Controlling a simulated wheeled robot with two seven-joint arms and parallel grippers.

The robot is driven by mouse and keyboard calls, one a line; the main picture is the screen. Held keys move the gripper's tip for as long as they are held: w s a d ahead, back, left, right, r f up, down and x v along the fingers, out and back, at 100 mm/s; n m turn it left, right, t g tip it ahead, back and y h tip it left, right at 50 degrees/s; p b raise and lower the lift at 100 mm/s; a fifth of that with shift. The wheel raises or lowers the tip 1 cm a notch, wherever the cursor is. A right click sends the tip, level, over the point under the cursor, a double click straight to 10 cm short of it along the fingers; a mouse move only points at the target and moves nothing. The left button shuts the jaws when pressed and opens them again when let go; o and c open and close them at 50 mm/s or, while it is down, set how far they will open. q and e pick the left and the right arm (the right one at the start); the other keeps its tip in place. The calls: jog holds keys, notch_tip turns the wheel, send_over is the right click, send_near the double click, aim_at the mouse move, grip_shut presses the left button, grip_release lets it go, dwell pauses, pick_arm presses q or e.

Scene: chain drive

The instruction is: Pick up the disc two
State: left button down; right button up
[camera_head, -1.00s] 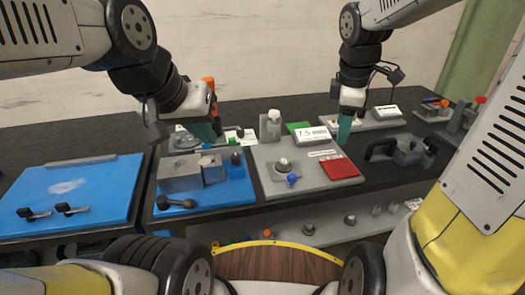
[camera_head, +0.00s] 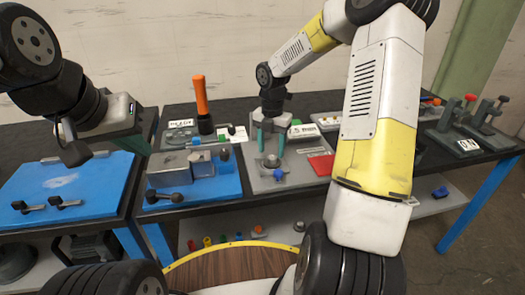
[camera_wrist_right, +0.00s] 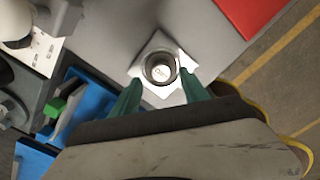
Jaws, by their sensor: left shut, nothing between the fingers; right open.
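A small round metal piece (camera_head: 271,161), which I take for disc two, sits on a pale square holder on the grey board (camera_head: 255,182). In the right wrist view the round piece (camera_wrist_right: 160,69) shows a dark rim and a light top; its marking is too small to read. My right gripper (camera_head: 270,150) is open above it, and in the right wrist view its green fingers (camera_wrist_right: 160,95) stand on either side, lower in the picture than the piece. Contact cannot be told. My left gripper (camera_head: 137,144) is shut and empty above the gap between the blue boards.
A blue board with metal blocks (camera_head: 222,190) lies left of the grey board, with an orange-handled tool (camera_head: 201,100) behind it. A red pad (camera_head: 321,165) lies right of the round piece. Clamps (camera_head: 455,125) stand at the far right.

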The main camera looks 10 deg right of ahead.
aim_at(272, 158)
jog(key=shift+s+f, duration=0.15)
jog(key=shift+f, duration=1.35)
grip_shut()
